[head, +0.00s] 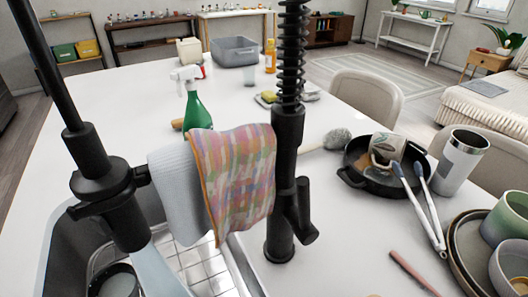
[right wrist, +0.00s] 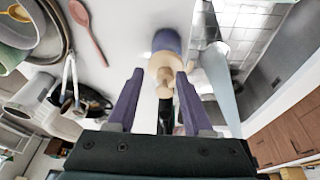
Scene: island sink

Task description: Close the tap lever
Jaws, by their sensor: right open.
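The black tap (head: 283,225) stands upright on the white counter beside the sink, with a tall spring above. Its short black lever (head: 304,214) sticks out at the right of the base. A pale blue stream (head: 164,268) runs from the spray head (head: 112,205) into the sink. My right gripper (right wrist: 160,88) is open in the right wrist view, its two purple fingers apart. A black upright part (right wrist: 166,116) shows between the fingers; whether it is the tap is unclear. My left gripper is in neither view.
A patterned cloth (head: 232,180) hangs left of the tap. A black pan (head: 366,172), tongs (head: 418,205) and stacked dishes (head: 470,262) stand to the right. A purple bottle-like object with a beige part (right wrist: 167,42) shows just beyond the gripper's fingertips.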

